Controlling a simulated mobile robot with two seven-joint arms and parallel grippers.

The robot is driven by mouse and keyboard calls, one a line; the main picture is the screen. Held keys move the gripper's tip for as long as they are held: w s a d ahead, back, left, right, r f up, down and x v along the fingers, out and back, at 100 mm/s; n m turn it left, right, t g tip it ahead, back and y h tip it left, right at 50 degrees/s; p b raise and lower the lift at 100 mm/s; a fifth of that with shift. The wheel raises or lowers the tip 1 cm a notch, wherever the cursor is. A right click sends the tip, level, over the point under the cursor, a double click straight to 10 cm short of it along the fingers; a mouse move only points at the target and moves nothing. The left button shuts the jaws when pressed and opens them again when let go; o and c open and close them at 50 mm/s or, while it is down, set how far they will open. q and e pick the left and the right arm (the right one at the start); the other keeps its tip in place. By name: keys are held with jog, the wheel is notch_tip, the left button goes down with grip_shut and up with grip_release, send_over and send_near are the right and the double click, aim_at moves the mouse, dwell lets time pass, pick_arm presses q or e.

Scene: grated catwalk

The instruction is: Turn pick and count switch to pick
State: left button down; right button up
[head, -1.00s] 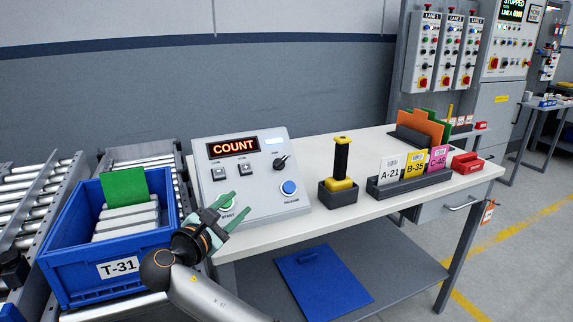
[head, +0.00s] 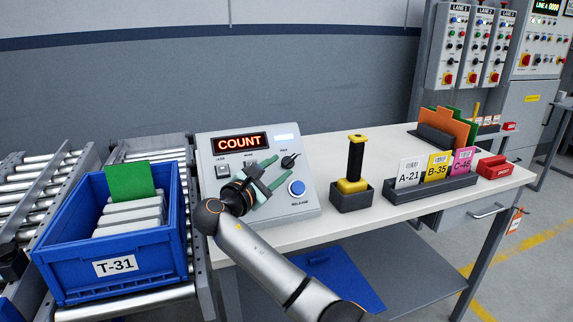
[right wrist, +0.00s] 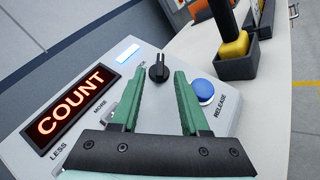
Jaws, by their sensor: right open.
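The grey control box (head: 305,209) stands on the white table. Its display (head: 240,142) reads COUNT in red. The black rotary switch (head: 289,161) sits at the box's upper right, under a small pale screen. In the right wrist view the switch knob (right wrist: 158,69) stands just beyond and between my fingertips. My right gripper (head: 270,170) is open and empty over the box face, its green fingers pointing at the switch, apart from it. It also shows in the right wrist view (right wrist: 155,85). The gripper hides part of the box's lower left. My left gripper is not in view.
A blue RELEASE button (head: 297,188) is right of the fingers. A yellow-and-black handled tool (head: 355,165) stands in a holder to the right, near a card rack (head: 430,188). A blue T-31 bin (head: 70,240) stands at left on rollers.

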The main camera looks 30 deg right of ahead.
aim_at(286, 163)
jog(key=shift+x, duration=2.1)
jog(key=shift+c, duration=0.2)
grip_shut()
